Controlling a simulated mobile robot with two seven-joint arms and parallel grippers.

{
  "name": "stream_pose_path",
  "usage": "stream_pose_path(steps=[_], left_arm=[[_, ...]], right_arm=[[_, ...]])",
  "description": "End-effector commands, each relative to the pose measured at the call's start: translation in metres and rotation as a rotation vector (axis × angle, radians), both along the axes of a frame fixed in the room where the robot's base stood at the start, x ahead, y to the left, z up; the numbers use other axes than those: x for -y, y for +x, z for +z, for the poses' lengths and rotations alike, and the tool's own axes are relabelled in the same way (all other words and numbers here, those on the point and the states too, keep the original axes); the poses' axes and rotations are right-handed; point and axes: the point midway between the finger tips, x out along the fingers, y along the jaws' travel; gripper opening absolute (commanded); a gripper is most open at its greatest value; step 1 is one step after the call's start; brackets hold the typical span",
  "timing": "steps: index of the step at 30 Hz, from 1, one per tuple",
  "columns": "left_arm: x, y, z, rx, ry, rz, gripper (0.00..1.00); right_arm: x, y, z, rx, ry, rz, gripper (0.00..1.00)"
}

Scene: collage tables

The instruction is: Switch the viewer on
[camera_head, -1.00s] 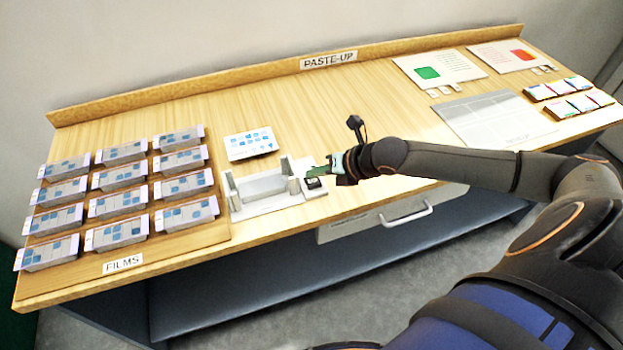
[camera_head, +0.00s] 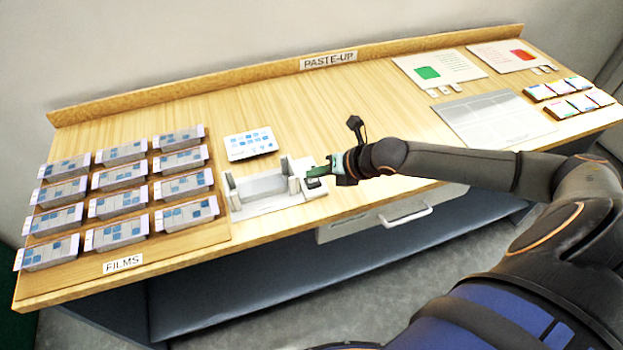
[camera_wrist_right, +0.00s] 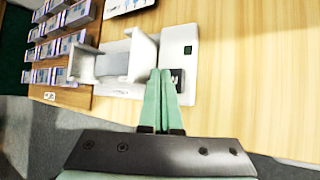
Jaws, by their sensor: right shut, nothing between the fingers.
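The viewer (camera_head: 240,213) is a white-grey device with a raised open holder, standing near the front edge of the table left of my right gripper. It also shows in the right wrist view (camera_wrist_right: 120,90). At its right end is a flat white panel with a small dark green square (camera_wrist_right: 188,50) and a black switch block (camera_head: 312,183). My right gripper (camera_head: 322,171) has green fingers, shut and empty, with the tips at the black block. In the wrist view the fingers (camera_wrist_right: 160,74) partly cover the block; whether they touch it I cannot tell. My left gripper is not in view.
Several films (camera_head: 122,204) stand in rows on the left board. A card with blue squares (camera_head: 251,144) lies behind the viewer. A grey sheet (camera_head: 490,119), cards with a green (camera_head: 428,72) and a red patch (camera_head: 523,55), and small colored blocks lie at right. The table's middle is clear.

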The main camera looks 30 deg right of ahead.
Motion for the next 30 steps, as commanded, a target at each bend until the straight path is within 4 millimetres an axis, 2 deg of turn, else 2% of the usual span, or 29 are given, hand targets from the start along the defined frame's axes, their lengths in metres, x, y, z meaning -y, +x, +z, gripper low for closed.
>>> stream_pose_path(steps=[7, 30], left_arm=[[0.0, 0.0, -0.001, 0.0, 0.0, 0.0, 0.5], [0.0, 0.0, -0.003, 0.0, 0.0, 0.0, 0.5]], right_arm=[[0.0, 0.0, -0.008, 0.0, 0.001, -0.001, 0.0], [0.0, 0.0, -0.013, 0.0, 0.001, 0.001, 0.0]])
